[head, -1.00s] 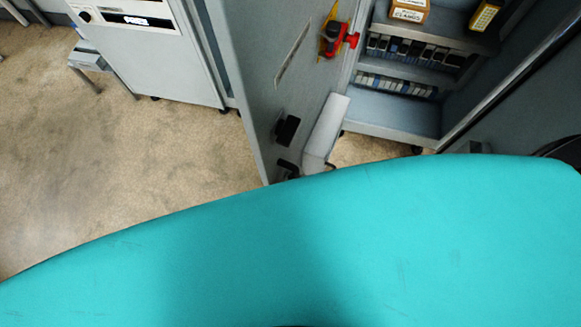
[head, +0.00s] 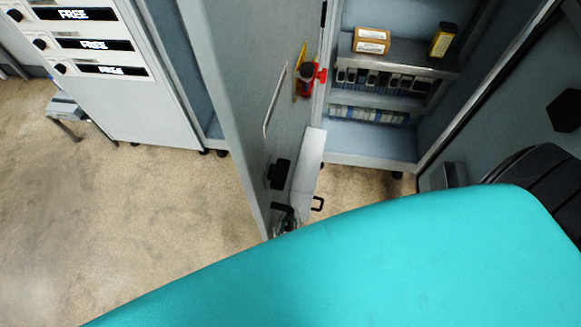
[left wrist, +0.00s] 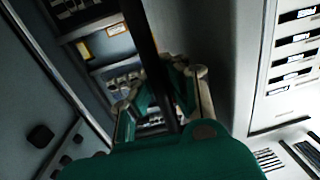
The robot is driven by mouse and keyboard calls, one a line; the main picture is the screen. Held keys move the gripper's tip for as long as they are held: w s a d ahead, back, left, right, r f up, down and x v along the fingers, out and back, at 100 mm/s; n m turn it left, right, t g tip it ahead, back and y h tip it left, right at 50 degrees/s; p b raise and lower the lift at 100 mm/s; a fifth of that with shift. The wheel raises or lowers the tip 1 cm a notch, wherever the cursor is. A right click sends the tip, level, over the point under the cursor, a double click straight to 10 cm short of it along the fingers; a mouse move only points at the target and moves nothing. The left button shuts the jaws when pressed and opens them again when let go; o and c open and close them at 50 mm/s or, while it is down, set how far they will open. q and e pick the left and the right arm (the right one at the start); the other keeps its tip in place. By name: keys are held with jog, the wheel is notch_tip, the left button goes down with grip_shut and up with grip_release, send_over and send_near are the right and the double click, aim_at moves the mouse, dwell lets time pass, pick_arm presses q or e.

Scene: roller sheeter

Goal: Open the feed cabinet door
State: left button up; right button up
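The grey feed cabinet door (head: 245,100) stands swung out on the left of the cabinet in the head view. A red and yellow latch (head: 309,75) and a black handle (head: 279,173) show on it. The cabinet inside (head: 375,140) is visible with its shelves. In the left wrist view, my left gripper (left wrist: 162,98) has its fingers apart, with the dark door edge (left wrist: 146,45) running between them. I cannot tell whether the fingers touch it. In the head view, my large teal part covers the foreground and hides most of the left gripper. My right gripper is not in view.
A cardboard box (head: 371,41) and a yellow-black box (head: 443,40) stand on the upper shelf (head: 405,55). A white drawer unit (head: 150,105) stands left of the door, a small grey stool (head: 66,107) beside it. The floor (head: 150,210) at left is clear.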

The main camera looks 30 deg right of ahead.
pick_arm(q)
jog(key=o, duration=0.6)
jog(key=shift+s+a+r, duration=0.2)
jog(key=shift+s+r, duration=0.05)
jog(key=shift+s, duration=0.05)
jog(key=shift+w+d, duration=0.2)
jog(key=shift+w, duration=0.05)
jog(key=v, duration=0.7)
jog(key=shift+s+a, duration=0.15)
jog(key=shift+s, duration=0.1)
jog(key=shift+f, duration=0.1)
